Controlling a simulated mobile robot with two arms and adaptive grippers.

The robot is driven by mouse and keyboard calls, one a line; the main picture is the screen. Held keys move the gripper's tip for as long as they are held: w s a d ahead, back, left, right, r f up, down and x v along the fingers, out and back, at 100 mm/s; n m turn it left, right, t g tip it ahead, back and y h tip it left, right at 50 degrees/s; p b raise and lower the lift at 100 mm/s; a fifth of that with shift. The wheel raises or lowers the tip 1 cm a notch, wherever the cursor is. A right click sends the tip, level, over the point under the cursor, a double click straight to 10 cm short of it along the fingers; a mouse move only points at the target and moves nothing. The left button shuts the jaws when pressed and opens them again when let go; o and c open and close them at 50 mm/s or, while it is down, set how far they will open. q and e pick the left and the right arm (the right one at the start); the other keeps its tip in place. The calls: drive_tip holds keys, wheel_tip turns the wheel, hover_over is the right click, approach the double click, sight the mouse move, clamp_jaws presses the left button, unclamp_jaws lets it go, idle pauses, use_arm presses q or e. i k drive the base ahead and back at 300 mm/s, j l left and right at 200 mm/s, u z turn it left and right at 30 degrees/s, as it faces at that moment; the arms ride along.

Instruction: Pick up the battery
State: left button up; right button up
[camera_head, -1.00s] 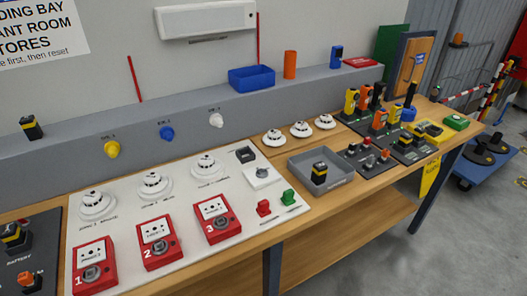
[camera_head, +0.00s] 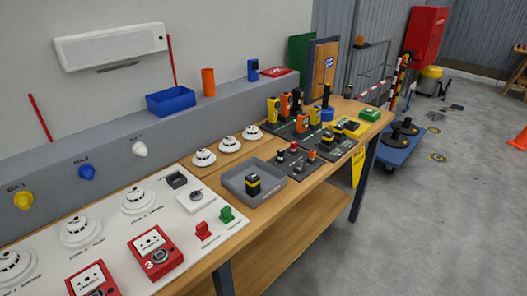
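A black and yellow block that looks like a battery (camera_head: 253,186) stands upright in a grey open tray (camera_head: 274,197) on the wooden bench. The tray's printed label is too small to read. Neither of my grippers shows in the head view, so nothing is seen touching the block.
White panel with red call points (camera_head: 155,252), detectors (camera_head: 138,201) and red and green switches (camera_head: 228,214) lies left of the tray. Dark boards with handheld devices (camera_head: 285,104) lie right. A blue bin (camera_head: 171,101) sits on the ledge.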

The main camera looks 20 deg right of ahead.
sight(328, 137)
drive_tip(key=i+l, duration=0.2)
drive_tip(key=l, duration=0.2)
drive_tip(key=i+l+u, duration=0.1)
drive_tip(key=l, duration=0.25)
drive_tip(key=i+l, duration=0.3)
drive_tip(key=i+l+u, duration=0.1)
drive_tip(key=l, duration=0.4)
drive_tip(key=i, duration=0.1)
